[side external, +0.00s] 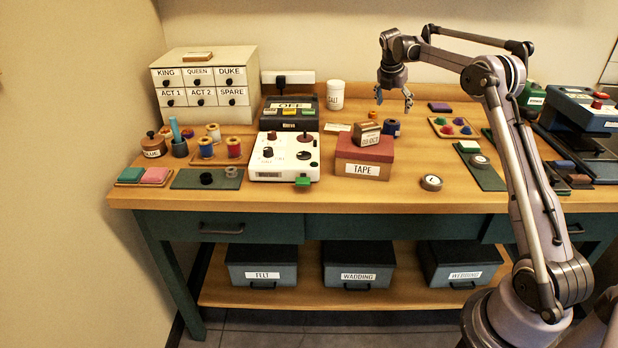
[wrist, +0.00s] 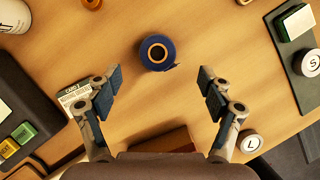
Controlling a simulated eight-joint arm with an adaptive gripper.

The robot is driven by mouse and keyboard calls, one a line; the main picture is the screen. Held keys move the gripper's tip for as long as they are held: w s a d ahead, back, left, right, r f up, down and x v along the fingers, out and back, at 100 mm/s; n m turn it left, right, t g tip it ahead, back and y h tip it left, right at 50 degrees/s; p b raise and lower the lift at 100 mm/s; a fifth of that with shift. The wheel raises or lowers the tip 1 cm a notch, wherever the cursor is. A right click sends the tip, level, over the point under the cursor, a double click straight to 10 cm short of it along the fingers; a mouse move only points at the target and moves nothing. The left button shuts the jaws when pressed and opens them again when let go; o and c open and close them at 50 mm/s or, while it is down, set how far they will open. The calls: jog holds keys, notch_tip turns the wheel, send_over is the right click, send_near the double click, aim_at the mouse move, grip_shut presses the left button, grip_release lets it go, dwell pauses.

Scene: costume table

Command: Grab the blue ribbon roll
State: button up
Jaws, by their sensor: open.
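The blue ribbon roll (wrist: 157,52) stands on the wooden table with its round end and centre hole facing up in the wrist view. It lies ahead of my gripper (wrist: 160,80), roughly midway between the lines of its two fingers. There my gripper (side external: 393,102) hangs above the roll, pointing down. Its fingers are spread wide with nothing between them, and they appear clear of the roll.
The red-topped tape box (side external: 363,170) with the dated block (side external: 366,134) on it is close in front of the roll. A printed card (wrist: 76,97) lies to the left. A tray of coloured pieces (side external: 455,128) is to the right. Bare table surrounds the roll.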

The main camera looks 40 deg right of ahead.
aim_at(393, 122)
jog(key=x, duration=0.9)
jog(key=shift+w+a, duration=0.1)
jog(key=shift+a, duration=0.05)
jog(key=shift+c, duration=0.3)
jog(key=c, duration=1.2)
